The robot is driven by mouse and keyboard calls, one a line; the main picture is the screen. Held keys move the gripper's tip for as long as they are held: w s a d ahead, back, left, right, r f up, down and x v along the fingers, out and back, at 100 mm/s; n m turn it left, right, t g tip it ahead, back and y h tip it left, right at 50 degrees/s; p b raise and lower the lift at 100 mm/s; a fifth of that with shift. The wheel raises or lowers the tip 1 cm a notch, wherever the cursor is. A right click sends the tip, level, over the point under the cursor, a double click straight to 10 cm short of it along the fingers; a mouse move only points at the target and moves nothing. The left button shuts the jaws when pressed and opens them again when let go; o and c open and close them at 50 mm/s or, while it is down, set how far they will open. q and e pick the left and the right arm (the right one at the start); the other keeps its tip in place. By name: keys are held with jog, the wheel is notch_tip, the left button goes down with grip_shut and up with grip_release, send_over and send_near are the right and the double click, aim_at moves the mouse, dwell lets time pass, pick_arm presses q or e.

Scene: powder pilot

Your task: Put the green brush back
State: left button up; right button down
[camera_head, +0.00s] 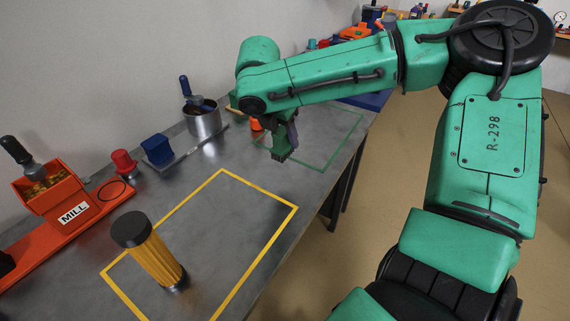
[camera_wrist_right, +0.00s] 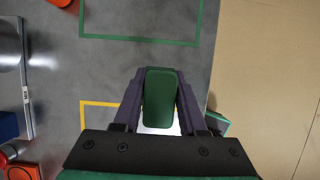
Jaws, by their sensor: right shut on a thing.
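The green brush (camera_wrist_right: 160,97) is between the two dark fingers of my right gripper (camera_wrist_right: 160,105) in the right wrist view. A pale part shows beneath its green block. In the head view my right gripper (camera_head: 288,136) points down over the table, with a green piece (camera_head: 279,154) at its fingertips that looks like the brush. It is near the front corner of a green outlined area (camera_head: 345,143) on the table. I cannot tell its exact height above the surface. My left gripper is not in view.
A ribbed yellow cylinder with a dark cap (camera_head: 152,257) stands inside the yellow outline (camera_head: 262,188). An orange mill (camera_head: 52,195), red knob (camera_head: 124,162), blue block (camera_head: 157,149) and steel pot (camera_head: 203,122) line the wall side. An orange object (camera_head: 256,124) is close behind my gripper.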

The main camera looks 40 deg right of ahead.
notch_tip(320, 180, down, 8)
jog(key=shift+f, duration=0.45)
jog(key=shift+f, duration=0.1)
jog(key=shift+c, duration=2.3)
grip_release()
